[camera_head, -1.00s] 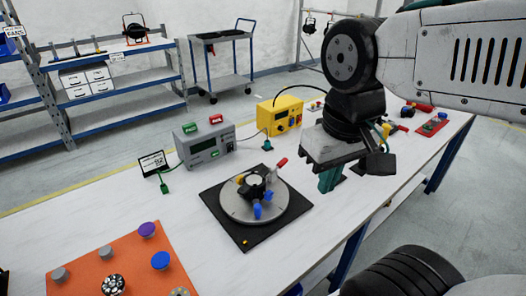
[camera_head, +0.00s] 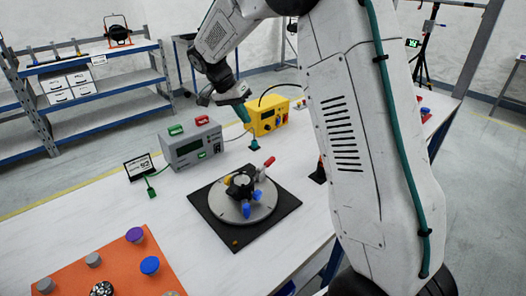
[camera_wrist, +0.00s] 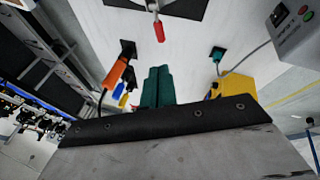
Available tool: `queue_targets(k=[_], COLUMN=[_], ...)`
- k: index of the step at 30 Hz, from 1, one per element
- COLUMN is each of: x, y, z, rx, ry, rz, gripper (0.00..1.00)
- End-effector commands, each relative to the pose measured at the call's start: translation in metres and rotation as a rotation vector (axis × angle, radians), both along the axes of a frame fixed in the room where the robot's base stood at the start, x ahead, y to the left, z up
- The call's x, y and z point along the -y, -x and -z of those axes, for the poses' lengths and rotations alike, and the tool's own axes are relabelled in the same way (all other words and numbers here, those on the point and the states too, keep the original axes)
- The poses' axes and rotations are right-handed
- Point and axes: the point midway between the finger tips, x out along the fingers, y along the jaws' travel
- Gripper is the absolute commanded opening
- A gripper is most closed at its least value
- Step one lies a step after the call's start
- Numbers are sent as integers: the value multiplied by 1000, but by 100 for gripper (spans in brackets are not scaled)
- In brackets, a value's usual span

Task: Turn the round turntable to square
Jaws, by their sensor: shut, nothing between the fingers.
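The round turntable (camera_head: 229,208) is a grey disc on a black square base plate (camera_head: 277,212) on the white bench. It carries a dark hub, blue and yellow pieces, and a red-tipped handle (camera_head: 269,161) pointing to the back right. My gripper (camera_head: 245,117) has teal fingers, pressed together and empty. It is raised behind the turntable, apart from it, near the yellow box. In the wrist view the fingers (camera_wrist: 159,70) are side by side, and the red handle tip (camera_wrist: 159,32) shows beyond them. The turntable is mostly cut off there.
A grey meter box (camera_head: 190,146) and a yellow box (camera_head: 268,117) with a cable stand behind the turntable. A teal plug (camera_head: 254,145) stands near them. An orange mat (camera_head: 110,262) with several knobs lies front left. My arm hides the bench's right part.

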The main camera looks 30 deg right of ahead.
Motion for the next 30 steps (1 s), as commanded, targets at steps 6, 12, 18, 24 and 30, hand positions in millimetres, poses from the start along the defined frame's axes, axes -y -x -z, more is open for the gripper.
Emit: queue_targets(k=[6, 12, 18, 24, 30], x=[4, 10, 27, 46, 59], y=[-37, -40, -32, -24, -3], z=[40, 57, 90, 127, 144], rx=[24, 30, 26, 26, 28], ry=[67, 78, 78, 78, 77], rz=[97, 116, 114, 114, 114], gripper=[0, 0, 0, 0, 0])
